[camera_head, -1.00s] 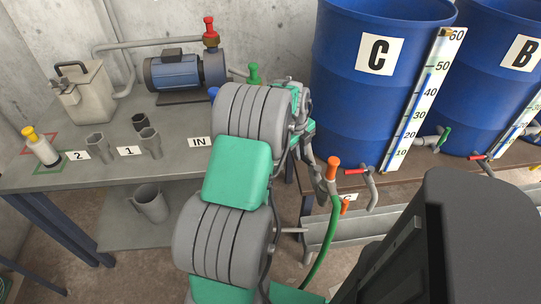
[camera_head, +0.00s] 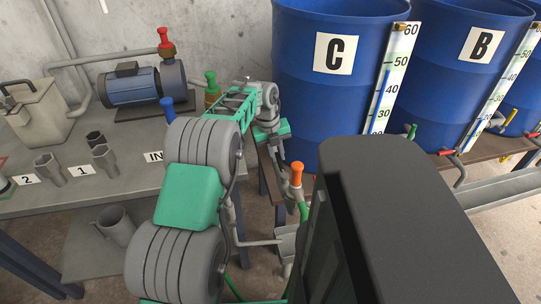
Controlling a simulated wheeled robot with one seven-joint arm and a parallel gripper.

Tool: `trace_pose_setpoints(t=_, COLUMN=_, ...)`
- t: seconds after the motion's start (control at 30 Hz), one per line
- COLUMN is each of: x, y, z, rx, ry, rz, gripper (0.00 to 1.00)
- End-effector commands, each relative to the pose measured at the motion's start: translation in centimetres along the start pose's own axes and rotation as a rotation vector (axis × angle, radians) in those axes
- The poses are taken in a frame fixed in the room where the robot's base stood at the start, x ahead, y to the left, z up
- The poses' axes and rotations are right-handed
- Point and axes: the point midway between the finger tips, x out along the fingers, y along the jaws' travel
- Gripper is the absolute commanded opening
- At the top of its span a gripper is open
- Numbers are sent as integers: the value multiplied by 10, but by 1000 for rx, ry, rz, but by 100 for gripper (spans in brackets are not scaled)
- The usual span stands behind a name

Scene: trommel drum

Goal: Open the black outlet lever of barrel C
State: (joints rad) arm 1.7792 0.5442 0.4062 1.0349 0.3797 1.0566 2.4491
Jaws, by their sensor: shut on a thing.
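Blue barrel C (camera_head: 297,101) stands right of centre, with a white C label and a level scale on its side. My gripper (camera_head: 281,156) points down at the lower left of the barrel, at its outlet. The gripper is small and partly covered by my wrist, and it is shut. The black outlet lever is hidden at the fingers; by its place, it appears to be what the gripper holds. I cannot see how far the lever is turned.
An orange-topped valve (camera_head: 297,172) stands close right of the gripper, with a green hose below. Barrel B (camera_head: 446,91) stands to the right. A pump (camera_head: 133,87) and grey cups (camera_head: 103,159) are on the left table. A large dark block fills the near right.

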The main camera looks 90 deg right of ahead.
Motion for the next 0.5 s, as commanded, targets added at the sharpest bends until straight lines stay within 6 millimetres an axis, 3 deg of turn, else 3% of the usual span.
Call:
trace_pose_setpoints(t=0.37, x=0, y=-2, z=0, rx=7, ry=-1, rz=-2, gripper=0)
trace_pose_setpoints(t=0.4, x=0, y=-2, z=0, rx=7, ry=-1, rz=-2, gripper=19)
trace_pose_setpoints(t=0.5, x=0, y=-2, z=0, rx=6, ry=0, rz=-2, gripper=27)
